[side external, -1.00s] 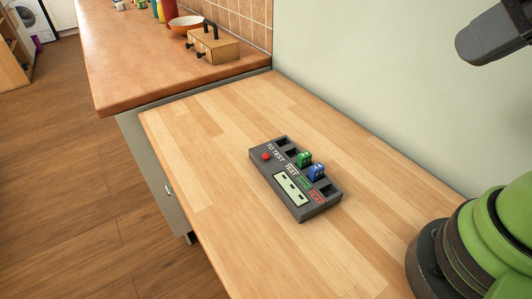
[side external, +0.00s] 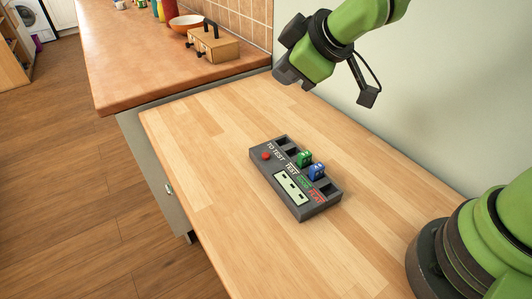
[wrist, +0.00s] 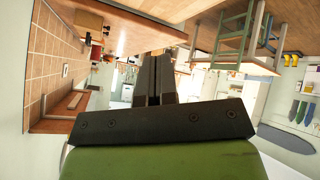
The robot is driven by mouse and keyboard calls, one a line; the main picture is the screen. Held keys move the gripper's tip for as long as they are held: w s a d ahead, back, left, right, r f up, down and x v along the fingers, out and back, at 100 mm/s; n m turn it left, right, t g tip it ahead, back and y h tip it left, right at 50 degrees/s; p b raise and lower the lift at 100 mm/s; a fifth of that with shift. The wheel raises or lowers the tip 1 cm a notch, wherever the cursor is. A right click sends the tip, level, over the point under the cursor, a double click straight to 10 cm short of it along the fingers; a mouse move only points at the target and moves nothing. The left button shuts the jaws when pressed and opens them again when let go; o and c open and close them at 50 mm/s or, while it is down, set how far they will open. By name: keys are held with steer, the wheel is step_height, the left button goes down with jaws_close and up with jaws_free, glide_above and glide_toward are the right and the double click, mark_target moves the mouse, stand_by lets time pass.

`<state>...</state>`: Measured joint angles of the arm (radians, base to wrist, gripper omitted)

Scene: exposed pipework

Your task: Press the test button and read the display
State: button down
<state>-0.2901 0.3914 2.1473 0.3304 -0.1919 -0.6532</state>
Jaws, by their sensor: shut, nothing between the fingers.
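A dark grey tester box (side external: 301,213) lies on the wooden worktop in the side view. A red button (side external: 266,155) is at its left end. A pale display (side external: 291,187) on its front part carries dark marks too small to read. Printed labels include "TO TEST" and "TEST".
The wooden worktop (side external: 210,150) is clear around the box. A wall (side external: 420,130) runs close behind it. A tan counter (side external: 130,60) adjoins at the upper left, with a wooden box (side external: 212,48) and an orange bowl (side external: 186,22).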

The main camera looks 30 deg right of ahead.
mark_target(265, 157)
step_height(265, 157, down, 6)
steer(key=w+a+n, duration=0.2)
steer(key=n, duration=0.1)
steer(key=shift+w+a+f, duration=0.2)
steer(key=shift+a+f, duration=0.05)
steer(key=shift+a, duration=0.05)
steer(key=shift+f, duration=0.1)
steer(key=shift+f, duration=4.3)
steer(key=shift+f, duration=0.1)
steer(key=shift+f, duration=0.35)
steer(key=shift+s+f, duration=0.1)
steer(key=shift+f, duration=0.6)
steer(key=shift+s+d+r, duration=0.15)
steer(key=shift+s+r, duration=0.15)
steer(key=shift+r, duration=0.3)
